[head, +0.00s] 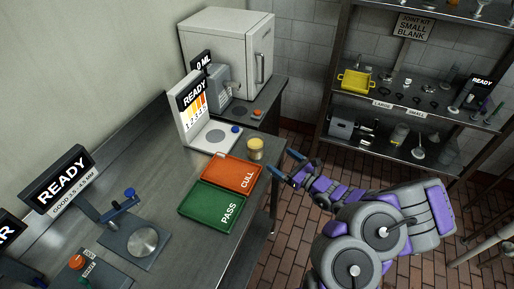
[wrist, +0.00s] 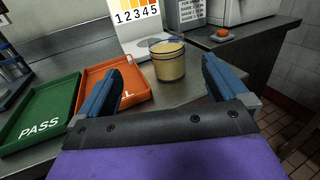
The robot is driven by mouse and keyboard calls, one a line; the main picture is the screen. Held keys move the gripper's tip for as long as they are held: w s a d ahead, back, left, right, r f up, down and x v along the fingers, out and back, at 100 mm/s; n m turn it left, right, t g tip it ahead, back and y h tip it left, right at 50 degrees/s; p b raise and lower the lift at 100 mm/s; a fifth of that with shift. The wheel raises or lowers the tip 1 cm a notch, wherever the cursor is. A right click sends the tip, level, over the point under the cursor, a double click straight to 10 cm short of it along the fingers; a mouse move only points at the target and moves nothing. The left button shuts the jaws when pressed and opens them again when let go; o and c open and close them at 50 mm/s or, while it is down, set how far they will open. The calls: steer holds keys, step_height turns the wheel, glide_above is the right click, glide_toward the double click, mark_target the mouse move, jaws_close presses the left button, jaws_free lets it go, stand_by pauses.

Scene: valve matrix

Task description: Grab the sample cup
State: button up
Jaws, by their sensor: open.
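The sample cup (head: 255,149) is a small clear cup with yellowish contents. It stands upright on the metal counter, just beyond the right corner of the orange CULL tray (head: 233,172). In the wrist view the cup (wrist: 167,60) is ahead of my gripper (wrist: 164,85), between the lines of the two blue fingers and a little left of centre. My gripper (head: 294,164) is open and empty in the head view, to the right of the cup at the counter's edge. The fingers do not touch the cup.
The green PASS tray (head: 213,206) lies beside the CULL tray. A READY colour-scale station (head: 195,113) stands behind the cup. A grey cabinet (head: 228,50) is at the back. A shelf rack (head: 400,110) stands at the right over the brick floor.

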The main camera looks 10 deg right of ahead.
steer(key=b, duration=0.3)
glide_toward(250, 138)
steer(key=shift+m+h, duration=0.3)
steer(key=x, duration=0.4)
steer(key=shift+a+r, duration=0.2)
steer(key=shift+r, duration=0.05)
steer(key=x, duration=0.1)
steer(key=b+x, duration=0.1)
steer(key=x, duration=0.2)
steer(key=shift+d+f+b, duration=0.1)
steer(key=shift+f+b, duration=0.2)
steer(key=shift+w+a+r, duration=0.15)
steer(key=shift+w+a, duration=0.1)
steer(key=shift+w, duration=0.15)
steer(key=c, duration=1.2)
